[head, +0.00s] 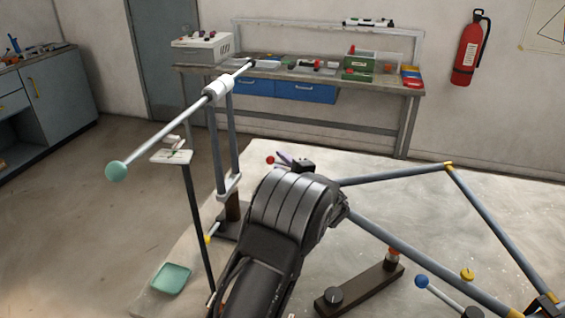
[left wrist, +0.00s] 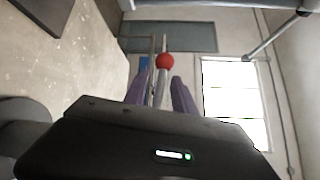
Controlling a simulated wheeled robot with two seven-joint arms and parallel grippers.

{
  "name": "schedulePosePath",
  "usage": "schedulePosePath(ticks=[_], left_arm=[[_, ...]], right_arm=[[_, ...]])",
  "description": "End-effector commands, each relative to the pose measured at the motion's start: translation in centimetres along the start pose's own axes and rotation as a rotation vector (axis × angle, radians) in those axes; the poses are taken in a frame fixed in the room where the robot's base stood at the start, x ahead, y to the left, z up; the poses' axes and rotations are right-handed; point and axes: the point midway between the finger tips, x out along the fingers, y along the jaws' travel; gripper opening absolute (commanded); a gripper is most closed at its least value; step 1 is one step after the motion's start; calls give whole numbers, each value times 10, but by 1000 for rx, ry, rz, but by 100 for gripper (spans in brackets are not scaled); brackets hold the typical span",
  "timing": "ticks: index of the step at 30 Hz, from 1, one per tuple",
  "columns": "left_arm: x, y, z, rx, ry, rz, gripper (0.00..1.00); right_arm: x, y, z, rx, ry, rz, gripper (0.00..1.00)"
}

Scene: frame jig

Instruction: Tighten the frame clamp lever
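A lever with a red ball end (head: 270,160) shows just left of my left gripper (head: 288,158) in the head view. In the left wrist view the red ball (left wrist: 165,62) stands beyond the purple fingers (left wrist: 161,90), with a pale rod running between them. The fingers look apart, with a gap beside the rod; whether either touches it is unclear. My left arm hides the lever's base in the head view. The frame of blue-grey tubes (head: 395,240) with yellow joints lies to the right. My right gripper is not in view.
A long rod with a teal ball (head: 116,171) sticks out from an upright stand at left. A teal tray (head: 171,279) lies at the table's left edge.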

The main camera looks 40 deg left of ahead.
Motion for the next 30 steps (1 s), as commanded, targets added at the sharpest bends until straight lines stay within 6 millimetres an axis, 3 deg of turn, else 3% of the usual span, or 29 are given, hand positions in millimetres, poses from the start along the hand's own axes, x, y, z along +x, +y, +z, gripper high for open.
schedulePosePath(ticks=[3,15,30], left_arm=[[0,0,0,0,0,0,32],[-1,0,0,0,0,0,0],[-1,0,0,0,1,1,0]], right_arm=[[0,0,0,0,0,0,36],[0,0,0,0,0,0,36],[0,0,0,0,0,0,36]])
